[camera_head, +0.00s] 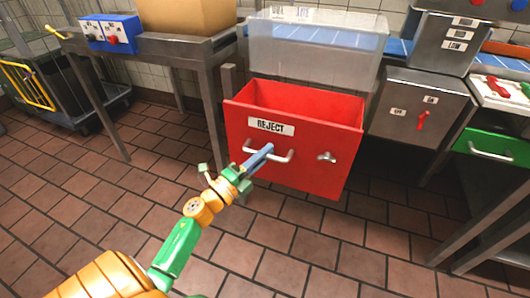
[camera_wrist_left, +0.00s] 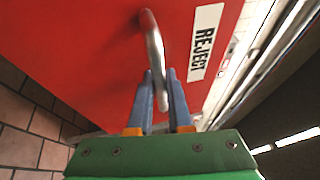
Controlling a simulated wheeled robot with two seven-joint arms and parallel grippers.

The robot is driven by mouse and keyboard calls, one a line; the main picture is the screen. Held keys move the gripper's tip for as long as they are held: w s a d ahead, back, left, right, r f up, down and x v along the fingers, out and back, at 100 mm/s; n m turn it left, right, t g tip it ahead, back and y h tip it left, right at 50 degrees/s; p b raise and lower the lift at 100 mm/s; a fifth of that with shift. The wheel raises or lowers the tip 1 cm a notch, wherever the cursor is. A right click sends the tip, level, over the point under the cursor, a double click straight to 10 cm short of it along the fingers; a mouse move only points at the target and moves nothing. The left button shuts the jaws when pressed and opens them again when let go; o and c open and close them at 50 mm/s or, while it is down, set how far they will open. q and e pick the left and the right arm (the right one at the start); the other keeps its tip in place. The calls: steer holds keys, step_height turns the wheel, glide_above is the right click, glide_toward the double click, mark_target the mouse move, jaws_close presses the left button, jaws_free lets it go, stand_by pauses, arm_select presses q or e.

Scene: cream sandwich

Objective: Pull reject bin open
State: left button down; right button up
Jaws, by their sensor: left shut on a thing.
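The red reject bin (camera_head: 310,165) stands pulled out from under the counter, its open top showing an inside that looks empty. My left gripper (camera_head: 262,156) is shut on the handle. In the left wrist view the blue fingers (camera_wrist_left: 160,95) stand on both sides of the handle bar (camera_wrist_left: 155,50), below the label (camera_wrist_left: 205,42). My right gripper is not in view.
A clear plastic container (camera_head: 315,45) sits above the bin. A grey control box (camera_head: 420,108) with a red switch is to the right, beyond it a green drawer (camera_head: 492,146). A metal table (camera_head: 190,48) stands left. Tiled floor (camera_head: 120,195) in front is clear.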

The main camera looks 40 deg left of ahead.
arm_select(q)
steer(key=c, duration=0.8)
jaws_free()
steer(key=shift+c, duration=0.2)
steer(key=v, duration=0.7)
